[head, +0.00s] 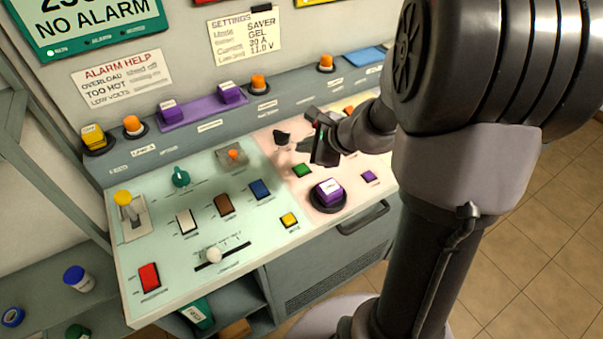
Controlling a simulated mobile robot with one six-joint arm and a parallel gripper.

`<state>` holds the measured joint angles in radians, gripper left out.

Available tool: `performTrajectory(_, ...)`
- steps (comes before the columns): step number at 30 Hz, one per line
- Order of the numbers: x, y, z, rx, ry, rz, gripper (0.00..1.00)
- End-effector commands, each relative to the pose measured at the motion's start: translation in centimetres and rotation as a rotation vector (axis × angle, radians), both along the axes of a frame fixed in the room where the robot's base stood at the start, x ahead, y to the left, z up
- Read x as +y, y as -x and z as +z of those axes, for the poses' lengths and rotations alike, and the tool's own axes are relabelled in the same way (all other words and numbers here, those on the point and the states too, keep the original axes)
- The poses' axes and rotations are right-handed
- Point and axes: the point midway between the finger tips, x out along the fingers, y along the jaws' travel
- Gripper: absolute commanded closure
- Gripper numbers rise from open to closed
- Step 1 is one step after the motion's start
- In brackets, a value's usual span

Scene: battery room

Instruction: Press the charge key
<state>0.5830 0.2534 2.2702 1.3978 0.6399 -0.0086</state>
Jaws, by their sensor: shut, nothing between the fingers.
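A sloped control desk (130,285) carries several coloured keys; their small labels are too small to read, so I cannot tell which one is the charge key. On the pink right-hand section are a large purple button (328,190) in a dark round collar, a green key (302,170) and a small purple key (369,176). My gripper (318,150) is shut and empty, over the pink section just behind the green key and the large purple button. Its gap above the surface is hard to judge. My arm hides the desk's right part.
The pale green left section holds red (149,277), white (187,221), brown (224,204), blue (260,189) and yellow (289,219) keys, a slider knob (214,254) and a yellow-tipped lever (123,198). A raised ledge with more buttons runs behind. A handle (362,220) is on the front.

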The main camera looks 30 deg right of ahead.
Motion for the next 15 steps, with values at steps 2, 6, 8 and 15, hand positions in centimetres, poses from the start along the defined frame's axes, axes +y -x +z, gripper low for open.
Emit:
performTrajectory(2,0.0,0.0,-1.8,0.001,-0.001,0.000,1.00)
performTrajectory(6,0.0,0.0,-3.8,0.000,0.001,0.001,1.00)
performTrajectory(8,0.0,0.0,-4.2,0.000,0.001,0.001,1.00)
performTrajectory(15,0.0,0.0,-4.3,0.000,0.001,0.001,1.00)
